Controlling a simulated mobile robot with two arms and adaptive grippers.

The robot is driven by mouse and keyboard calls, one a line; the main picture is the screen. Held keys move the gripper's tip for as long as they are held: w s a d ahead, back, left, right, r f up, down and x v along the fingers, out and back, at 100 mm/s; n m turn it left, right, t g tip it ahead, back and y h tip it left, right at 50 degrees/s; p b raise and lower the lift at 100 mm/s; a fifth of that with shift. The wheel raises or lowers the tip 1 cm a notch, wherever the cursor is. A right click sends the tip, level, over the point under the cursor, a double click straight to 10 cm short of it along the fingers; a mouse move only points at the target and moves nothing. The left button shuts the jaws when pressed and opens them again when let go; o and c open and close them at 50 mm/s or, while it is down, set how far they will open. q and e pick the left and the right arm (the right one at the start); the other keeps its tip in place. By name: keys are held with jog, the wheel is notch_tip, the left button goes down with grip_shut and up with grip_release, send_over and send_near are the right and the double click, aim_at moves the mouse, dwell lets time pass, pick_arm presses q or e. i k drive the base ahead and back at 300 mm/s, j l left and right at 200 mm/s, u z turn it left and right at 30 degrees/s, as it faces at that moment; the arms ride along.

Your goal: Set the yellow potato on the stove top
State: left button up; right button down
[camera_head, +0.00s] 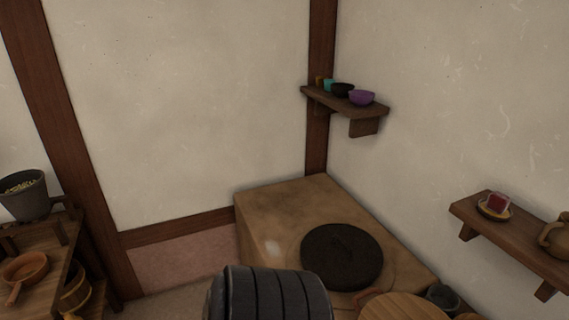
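The stove (285,205) is a brown clay block in the corner of the room. A round black plate or lid (342,257) lies on its top. The back left part of the stove top is bare apart from a pale patch. I do not see a yellow potato in this view. Neither of my grippers is in view.
A dark ribbed rounded shape (270,295) at the bottom hides part of the stove's front; I cannot tell what it is. A round wooden lid (405,308) is at bottom right. Shelves (345,105) (515,240) hang on the right wall. A wooden rack (50,275) stands left.

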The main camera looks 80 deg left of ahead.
aim_at(273, 229)
jog(key=k+j+u, duration=0.1)
jog(key=j, duration=0.85)
jog(key=k+j+u, duration=0.1)
jog(key=k+j, duration=0.2)
jog(key=j, duration=0.7)
jog(key=k+j+u, duration=0.1)
jog(key=j, duration=0.9)
jog(key=k+j, duration=0.15)
jog(key=j, duration=0.85)
jog(key=k+j+u, duration=0.15)
jog(key=j, duration=0.85)
jog(key=i+l, duration=0.05)
